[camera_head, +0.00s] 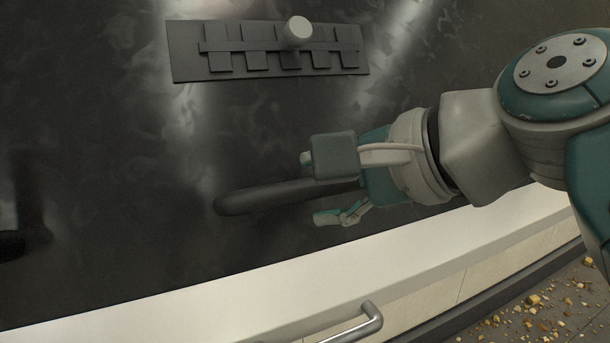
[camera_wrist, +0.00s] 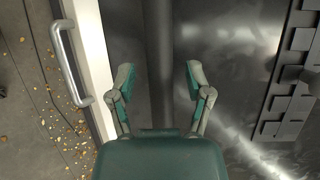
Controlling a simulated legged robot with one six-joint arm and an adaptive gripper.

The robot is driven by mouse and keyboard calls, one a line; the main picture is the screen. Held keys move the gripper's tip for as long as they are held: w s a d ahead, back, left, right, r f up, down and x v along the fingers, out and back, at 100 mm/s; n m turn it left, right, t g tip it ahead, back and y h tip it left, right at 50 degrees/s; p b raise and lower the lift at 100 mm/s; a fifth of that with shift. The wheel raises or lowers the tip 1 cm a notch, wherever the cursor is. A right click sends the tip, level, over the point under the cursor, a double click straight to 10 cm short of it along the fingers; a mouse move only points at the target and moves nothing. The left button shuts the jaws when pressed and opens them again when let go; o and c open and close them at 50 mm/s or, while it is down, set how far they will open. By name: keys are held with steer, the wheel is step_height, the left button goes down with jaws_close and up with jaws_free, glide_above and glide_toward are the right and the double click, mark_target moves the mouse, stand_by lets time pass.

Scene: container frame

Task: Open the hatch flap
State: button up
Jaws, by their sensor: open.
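A large dark, glossy metal panel (camera_head: 120,210), which looks like the hatch flap, fills most of the head view; it also shows in the wrist view (camera_wrist: 235,60). A dark rounded bar (camera_head: 270,198), like a handle, runs sideways across its lower part. In the wrist view a dark band (camera_wrist: 158,45), probably this bar, runs between the finger directions. My gripper (camera_head: 318,190) is open at the bar's right part, one finger above it and one below. In the wrist view my gripper (camera_wrist: 160,78) has nothing clamped. I cannot tell whether the fingers touch the bar.
A slotted dark plate (camera_head: 225,62) with a pale round knob (camera_head: 298,29) sits higher on the panel. A white ledge (camera_head: 200,295) runs below, with a metal pull handle (camera_head: 365,322) under it. Yellowish debris (camera_head: 535,300) lies on the floor at the lower right.

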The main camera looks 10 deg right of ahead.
steer(key=v, duration=0.6)
steer(key=shift+s+r, duration=0.2)
steer(key=shift+s, duration=0.15)
steer(key=shift+s, duration=0.15)
